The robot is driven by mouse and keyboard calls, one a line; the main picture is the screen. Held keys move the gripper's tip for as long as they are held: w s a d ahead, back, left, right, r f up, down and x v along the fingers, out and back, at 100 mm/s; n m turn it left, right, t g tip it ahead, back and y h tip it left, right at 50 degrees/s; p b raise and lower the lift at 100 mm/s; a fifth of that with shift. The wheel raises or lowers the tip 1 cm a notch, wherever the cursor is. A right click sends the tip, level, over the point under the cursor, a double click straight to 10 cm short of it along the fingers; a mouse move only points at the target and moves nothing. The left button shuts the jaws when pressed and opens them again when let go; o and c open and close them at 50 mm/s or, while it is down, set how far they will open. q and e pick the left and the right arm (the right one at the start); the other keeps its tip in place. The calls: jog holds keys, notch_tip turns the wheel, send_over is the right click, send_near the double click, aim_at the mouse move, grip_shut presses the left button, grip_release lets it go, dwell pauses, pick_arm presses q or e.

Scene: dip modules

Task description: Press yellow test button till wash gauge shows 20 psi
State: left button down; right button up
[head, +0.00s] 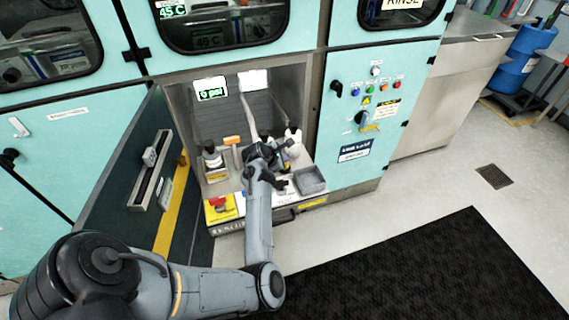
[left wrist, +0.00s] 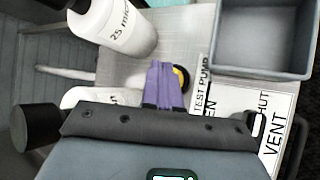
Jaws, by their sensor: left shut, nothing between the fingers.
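A small display (head: 211,89) at the upper left of the recess reads what looks like "0 psi" in green. My left arm reaches into the recess in the head view, and its fingertips cannot be made out there. In the left wrist view my left gripper (left wrist: 162,68) has its purple fingers shut with nothing between them. The yellow button (left wrist: 182,77) shows just right of the fingers, partly hidden by them, beside a "TEST PUMP" label (left wrist: 204,85). I cannot tell whether the fingers touch it. My right gripper is not in view.
A grey tray (left wrist: 262,70) lies right of the button. A white bottle marked "25 mic" (left wrist: 118,30) stands close to the fingers at upper left. A red knob on a yellow box (head: 219,204) sits at the recess's front left. An open door (head: 130,180) flanks the left side.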

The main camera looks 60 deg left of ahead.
pick_arm(q)
jog(key=shift+f, duration=0.1)
dwell(0.5)
jog(key=shift+f+b, duration=0.3)
jog(key=shift+f, duration=0.25)
jog(key=shift+r, duration=0.15)
dwell(0.5)
jog(key=shift+r+p, duration=0.9)
jog(key=shift+p, duration=0.25)
jog(key=shift+r+p, duration=0.7)
jog(key=shift+r, duration=0.05)
notch_tip(320, 180, up, 4)
jog(key=p, duration=0.3)
jog(key=shift+f+p, duration=0.15)
jog(key=shift+p, duration=0.2)
